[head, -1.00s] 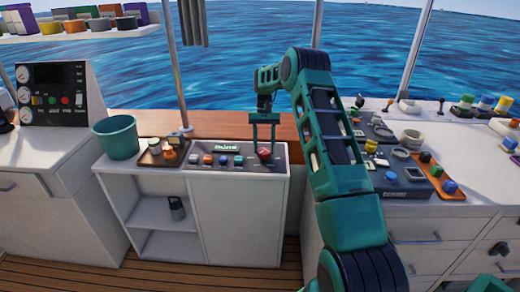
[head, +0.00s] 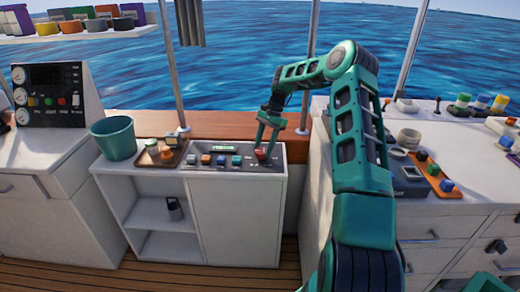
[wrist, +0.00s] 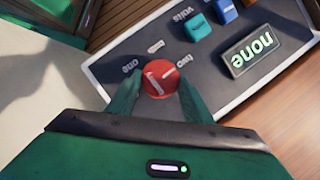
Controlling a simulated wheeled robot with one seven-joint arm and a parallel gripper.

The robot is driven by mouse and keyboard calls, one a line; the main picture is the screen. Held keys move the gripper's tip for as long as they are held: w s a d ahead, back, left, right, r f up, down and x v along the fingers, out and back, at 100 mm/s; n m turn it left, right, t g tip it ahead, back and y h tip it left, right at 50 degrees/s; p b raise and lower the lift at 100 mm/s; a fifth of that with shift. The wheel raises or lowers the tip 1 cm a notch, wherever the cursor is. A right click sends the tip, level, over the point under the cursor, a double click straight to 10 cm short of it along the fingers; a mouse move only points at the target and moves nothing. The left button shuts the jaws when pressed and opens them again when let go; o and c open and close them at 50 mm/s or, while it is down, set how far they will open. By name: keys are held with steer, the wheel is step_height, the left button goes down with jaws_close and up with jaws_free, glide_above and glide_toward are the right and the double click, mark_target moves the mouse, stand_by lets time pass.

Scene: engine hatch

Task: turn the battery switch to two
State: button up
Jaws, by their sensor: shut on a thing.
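The battery switch is a red round knob (head: 260,154) at the right end of the grey panel (head: 205,168). In the wrist view the red knob (wrist: 159,82) carries white marks on its top. Small labels stand around it; "one" and "two" are readable. My gripper (head: 264,147) reaches down onto the knob. In the wrist view my gripper (wrist: 158,90) has a green finger on each side of the knob and is shut on it. The small display (wrist: 254,50) on the panel reads "none". Which label the knob points at is hard to tell.
Blue buttons (wrist: 197,27) and an orange one (head: 205,159) sit left of the knob in the head view. A small tray (head: 160,152) and a green bucket (head: 114,137) stand further left. The right counter (head: 470,205) holds several switches and knobs.

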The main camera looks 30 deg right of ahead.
steer(key=shift+w+a+r, duration=0.1)
steer(key=shift+w+a, duration=0.15)
steer(key=shift+a, duration=0.2)
steer(key=o, duration=1)
steer(key=shift+o, duration=0.2)
steer(key=shift+d+m, duration=0.15)
steer(key=shift+m, duration=0.15)
steer(key=shift+s, duration=0.1)
steer(key=shift+d, duration=0.1)
steer(key=shift+d+r, duration=0.15)
steer(key=shift+r, duration=0.1)
steer(key=v, duration=1)
